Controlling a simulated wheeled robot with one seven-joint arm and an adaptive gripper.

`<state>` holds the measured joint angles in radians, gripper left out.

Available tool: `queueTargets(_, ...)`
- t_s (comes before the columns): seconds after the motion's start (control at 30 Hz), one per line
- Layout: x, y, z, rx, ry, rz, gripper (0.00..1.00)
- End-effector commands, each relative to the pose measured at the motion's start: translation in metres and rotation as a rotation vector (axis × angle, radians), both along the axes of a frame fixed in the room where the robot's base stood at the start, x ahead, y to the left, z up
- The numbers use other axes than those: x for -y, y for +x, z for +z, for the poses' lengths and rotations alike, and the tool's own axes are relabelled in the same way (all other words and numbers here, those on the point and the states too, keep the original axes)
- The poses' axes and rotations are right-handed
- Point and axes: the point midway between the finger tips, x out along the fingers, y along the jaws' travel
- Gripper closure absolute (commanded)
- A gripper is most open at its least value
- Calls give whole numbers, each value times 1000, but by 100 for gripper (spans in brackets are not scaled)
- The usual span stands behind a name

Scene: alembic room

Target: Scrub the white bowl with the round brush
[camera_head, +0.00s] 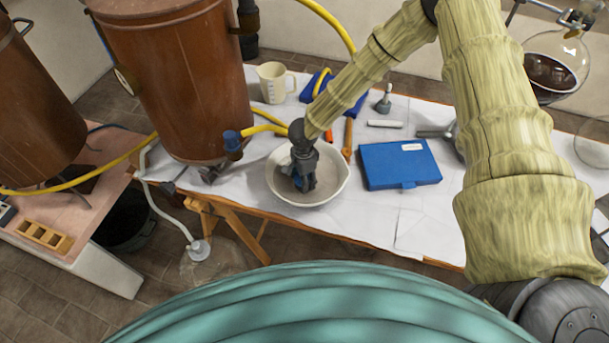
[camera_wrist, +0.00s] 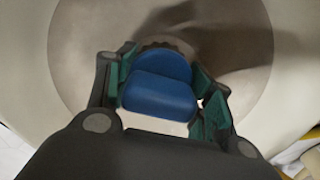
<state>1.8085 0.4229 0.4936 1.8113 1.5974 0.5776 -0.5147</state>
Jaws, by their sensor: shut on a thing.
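The white bowl (camera_head: 330,188) stands on the cloth-covered table, with a greyish inside. My gripper (camera_head: 304,184) reaches down into the bowl from above. In the wrist view my gripper (camera_wrist: 165,98) has its green-padded fingers on either side of a blue brush handle (camera_wrist: 160,95) and is shut on it. A dark, rough edge of the round brush (camera_wrist: 165,46) shows just beyond the handle, over the bowl floor. The bowl's inside (camera_wrist: 80,60) fills most of the wrist view. Most of the brush head is hidden under the handle, so contact with the bowl is unclear.
A blue case (camera_head: 399,164) lies right of the bowl, with an orange-handled tool (camera_head: 348,138) between them. A copper vessel (camera_head: 180,80) stands close on the left, with a yellow hose (camera_head: 268,120) near the bowl. A beige jug (camera_head: 275,83) stands behind.

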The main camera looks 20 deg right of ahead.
Motion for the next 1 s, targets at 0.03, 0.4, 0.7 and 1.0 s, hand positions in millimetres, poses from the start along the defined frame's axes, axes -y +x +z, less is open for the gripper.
queueTargets(0.03,1,-1,-1,-2,0,-1,75)
queueTargets(0.4,22,0,2,-2,0,-2,75)
queueTargets(0.7,19,7,1,0,-1,-2,75)
queueTargets(1.0,11,19,-1,-1,0,-2,75)
